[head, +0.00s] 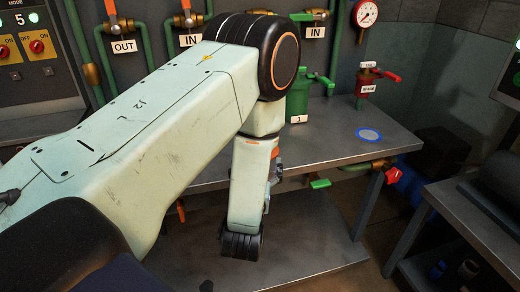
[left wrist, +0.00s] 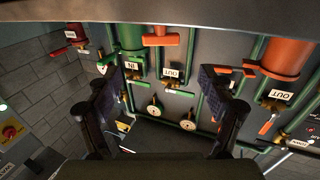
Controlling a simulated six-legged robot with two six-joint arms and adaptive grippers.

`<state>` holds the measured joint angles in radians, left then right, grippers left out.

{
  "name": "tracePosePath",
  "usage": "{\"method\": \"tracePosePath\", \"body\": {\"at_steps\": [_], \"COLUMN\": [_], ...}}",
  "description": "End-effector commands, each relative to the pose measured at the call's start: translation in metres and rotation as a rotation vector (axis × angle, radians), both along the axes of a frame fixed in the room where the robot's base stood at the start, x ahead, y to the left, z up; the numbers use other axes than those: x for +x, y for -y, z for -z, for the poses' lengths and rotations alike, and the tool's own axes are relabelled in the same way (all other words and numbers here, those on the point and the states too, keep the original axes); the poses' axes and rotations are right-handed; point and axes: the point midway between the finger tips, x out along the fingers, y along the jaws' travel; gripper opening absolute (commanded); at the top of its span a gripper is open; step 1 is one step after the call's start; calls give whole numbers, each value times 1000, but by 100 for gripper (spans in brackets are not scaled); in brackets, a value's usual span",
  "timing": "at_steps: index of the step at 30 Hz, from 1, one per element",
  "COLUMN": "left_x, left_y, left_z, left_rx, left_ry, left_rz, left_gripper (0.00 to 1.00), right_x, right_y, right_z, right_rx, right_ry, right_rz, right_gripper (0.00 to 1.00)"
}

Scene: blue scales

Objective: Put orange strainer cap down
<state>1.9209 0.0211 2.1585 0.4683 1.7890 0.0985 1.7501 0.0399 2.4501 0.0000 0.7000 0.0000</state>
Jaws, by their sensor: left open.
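My left gripper (left wrist: 160,112) shows in the left wrist view with its two dark fingers spread wide and nothing between them. In the head view my left arm reaches in from the left and bends down in front of the bench; its fingers are hidden there. I cannot pick out an orange strainer cap for certain. An orange cylindrical body (left wrist: 287,58) stands at the upper right of the wrist view, apart from the fingers. My right gripper is not in view.
A metal bench (head: 330,150) holds a green canister (head: 298,102) and a blue-rimmed disc (head: 368,134). Valves, pipes and a gauge (head: 365,13) line the wall behind. Another table (head: 430,200) stands right.

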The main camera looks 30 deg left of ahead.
Motion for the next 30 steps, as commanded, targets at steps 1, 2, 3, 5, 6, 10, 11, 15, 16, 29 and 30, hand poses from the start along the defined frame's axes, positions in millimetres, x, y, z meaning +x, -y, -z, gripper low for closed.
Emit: {"method": "tracePosePath", "body": {"at_steps": [1, 2, 3, 5, 6, 10, 11, 15, 16, 29, 30], "left_x": [-6, -9, -13, -17, -18, -20, -20, -20, -20, -20, -21], "left_y": [4, 6, 7, 9, 10, 11, 11, 10, 10, 10, 9], "left_z": [1, 1, 1, 1, 0, 0, 0, 0, 0, 0, 0], "left_rx": [0, 1, 0, 0, 0, -1, 0, -1, -1, -1, -1], "left_ry": [-4, -3, -3, -3, -1, 0, 1, 0, 0, 0, 0], "left_rz": [4, 2, 3, 1, 0, 1, 0, 0, 0, -2, -2], "left_gripper": [81, 81, 81, 81, 81, 81, 81, 81, 81, 53, 50], "right_x": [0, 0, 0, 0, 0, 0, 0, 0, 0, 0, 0], "right_y": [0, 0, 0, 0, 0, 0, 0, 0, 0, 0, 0], "right_z": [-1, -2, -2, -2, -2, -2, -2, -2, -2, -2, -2], "right_rx": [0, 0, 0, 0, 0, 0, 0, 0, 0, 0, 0], "right_ry": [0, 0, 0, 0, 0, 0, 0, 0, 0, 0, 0], "right_rz": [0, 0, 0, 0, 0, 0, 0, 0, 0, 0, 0], "right_gripper": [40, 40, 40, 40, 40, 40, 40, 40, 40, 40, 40]}}
